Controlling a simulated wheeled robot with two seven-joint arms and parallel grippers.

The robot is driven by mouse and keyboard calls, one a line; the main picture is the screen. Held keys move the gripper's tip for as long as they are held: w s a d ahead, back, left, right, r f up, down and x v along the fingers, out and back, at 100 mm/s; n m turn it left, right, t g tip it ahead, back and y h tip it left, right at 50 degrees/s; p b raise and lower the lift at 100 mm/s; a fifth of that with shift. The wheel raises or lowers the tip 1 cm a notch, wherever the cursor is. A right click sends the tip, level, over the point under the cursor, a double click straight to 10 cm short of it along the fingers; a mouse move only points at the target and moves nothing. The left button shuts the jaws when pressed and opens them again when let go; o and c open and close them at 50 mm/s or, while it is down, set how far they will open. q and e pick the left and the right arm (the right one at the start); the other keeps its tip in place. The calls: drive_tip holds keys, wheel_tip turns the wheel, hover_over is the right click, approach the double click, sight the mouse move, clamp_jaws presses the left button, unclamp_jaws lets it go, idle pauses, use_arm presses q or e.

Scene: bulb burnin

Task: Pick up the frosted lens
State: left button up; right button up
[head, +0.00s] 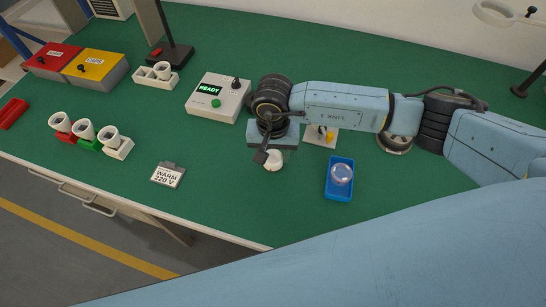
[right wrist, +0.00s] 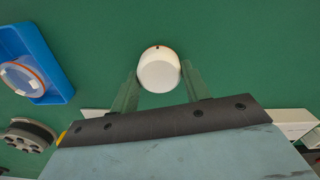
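The frosted lens looks to be the white, round, cup-like piece (head: 273,160) on the green bench top. It also shows in the right wrist view (right wrist: 158,70), with a small reddish mark on its rim. My right gripper (head: 264,154) is over it, pointing down. In the right wrist view, the right gripper's fingers (right wrist: 160,78) are apart, one on each side of the white piece, with narrow gaps seeming to remain. Contact is hard to judge. My left gripper is not in view.
A blue tray (head: 338,194) holding a clear lens (head: 342,175) stands to the right. A grey tester (head: 218,98) reading READY is behind left. A label card (head: 168,175) and several white sockets (head: 85,132) are at left. The bench between card and tray is clear.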

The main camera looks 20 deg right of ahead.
drive_tip(key=shift+c, duration=1.3)
drive_tip(key=shift+r, duration=0.1)
wheel_tip(320, 180, up, 10)
wheel_tip(320, 180, up, 4)
drive_tip(key=p, duration=0.2)
hover_over(273, 155)
drive_tip(key=shift+r, duration=0.15)
